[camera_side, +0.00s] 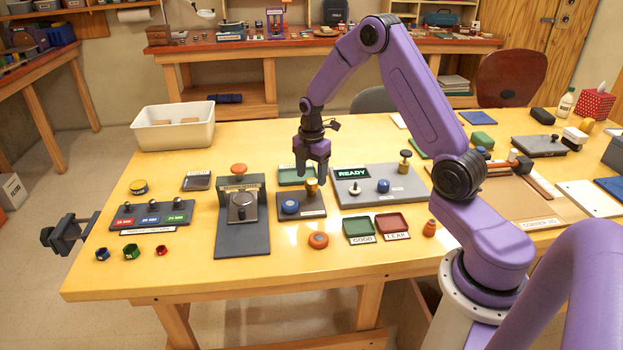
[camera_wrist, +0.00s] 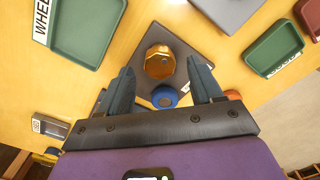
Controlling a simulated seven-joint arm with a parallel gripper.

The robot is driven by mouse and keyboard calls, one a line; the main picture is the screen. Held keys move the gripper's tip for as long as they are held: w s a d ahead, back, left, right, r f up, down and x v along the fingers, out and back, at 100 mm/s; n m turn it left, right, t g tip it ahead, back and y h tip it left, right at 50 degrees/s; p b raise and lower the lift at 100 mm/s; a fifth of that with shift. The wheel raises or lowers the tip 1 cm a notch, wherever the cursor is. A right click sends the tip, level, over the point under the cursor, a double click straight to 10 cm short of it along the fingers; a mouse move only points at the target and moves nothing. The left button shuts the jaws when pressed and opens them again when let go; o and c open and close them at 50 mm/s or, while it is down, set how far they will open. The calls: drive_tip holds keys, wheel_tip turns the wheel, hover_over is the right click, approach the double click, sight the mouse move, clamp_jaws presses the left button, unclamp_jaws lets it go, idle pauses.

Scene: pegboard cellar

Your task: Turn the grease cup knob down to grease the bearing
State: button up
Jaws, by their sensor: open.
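A brass, faceted knob (camera_side: 312,187), which looks like the grease cup knob, stands on a small dark base plate (camera_side: 315,212). It also shows in the wrist view (camera_wrist: 159,62). A blue round knob (camera_side: 290,206) sits beside it on the same plate and appears in the wrist view (camera_wrist: 165,97). My gripper (camera_side: 312,174) points down just above the brass knob. In the wrist view, its open fingers (camera_wrist: 160,70) lie on either side of the brass knob, with gaps. The bearing cannot be made out.
A green tray (camera_side: 294,175) lies behind the plate. A grey panel (camera_side: 372,198) with a READY display is close on the right. A dark stand (camera_side: 245,235) is on the left. Green (camera_side: 358,240) and red (camera_side: 391,237) labelled trays and an orange knob (camera_side: 318,240) lie in front.

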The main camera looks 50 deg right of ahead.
drive_tip(key=shift+f, duration=1.1)
drive_tip(key=c, duration=1.1)
drive_tip(key=shift+o, duration=0.2)
